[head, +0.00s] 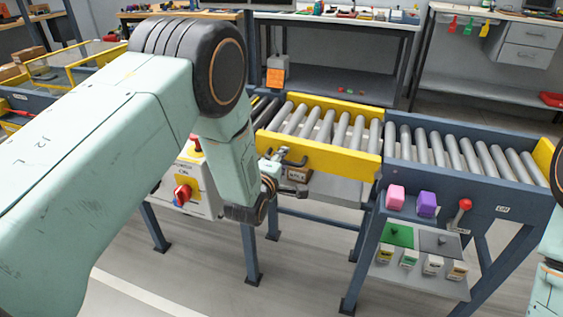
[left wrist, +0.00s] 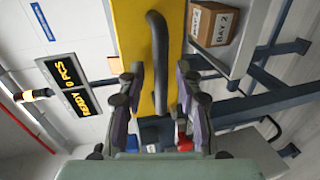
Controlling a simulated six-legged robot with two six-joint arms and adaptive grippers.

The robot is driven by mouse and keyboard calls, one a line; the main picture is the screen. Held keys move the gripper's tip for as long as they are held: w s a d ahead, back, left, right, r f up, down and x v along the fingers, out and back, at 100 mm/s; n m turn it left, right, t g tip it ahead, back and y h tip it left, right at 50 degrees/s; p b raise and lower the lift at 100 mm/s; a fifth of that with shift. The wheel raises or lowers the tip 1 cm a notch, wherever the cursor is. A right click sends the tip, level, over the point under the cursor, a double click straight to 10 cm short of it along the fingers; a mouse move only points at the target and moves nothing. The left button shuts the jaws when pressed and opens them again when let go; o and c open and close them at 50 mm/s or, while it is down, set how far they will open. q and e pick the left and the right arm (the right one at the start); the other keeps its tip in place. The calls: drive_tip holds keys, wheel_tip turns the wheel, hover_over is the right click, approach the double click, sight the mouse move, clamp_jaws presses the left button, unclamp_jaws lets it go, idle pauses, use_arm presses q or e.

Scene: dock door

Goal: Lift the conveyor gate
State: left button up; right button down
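The conveyor gate (head: 335,160) is a yellow section with grey rollers, lying level in line with the blue roller conveyor. A dark bar handle (head: 293,160) is on its near yellow side. My left gripper (head: 282,170) is at this handle, partly hidden by its own arm. In the left wrist view, the handle (left wrist: 158,50) runs along the yellow face (left wrist: 139,25) and its lower end lies between the spread fingers of the gripper (left wrist: 158,88). Gaps show on both sides of the handle. My right gripper is outside the views; only a piece of its arm shows at the right edge.
A control box with a red knob (head: 182,194) stands left, partly behind my arm. A cardboard box (left wrist: 212,24) is beside the gate's yellow side.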

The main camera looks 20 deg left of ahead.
use_arm(q)
drive_tip(key=shift+w, duration=0.1)
drive_tip(key=shift+c, duration=0.6)
clamp_jaws()
drive_tip(key=shift+f, duration=0.1)
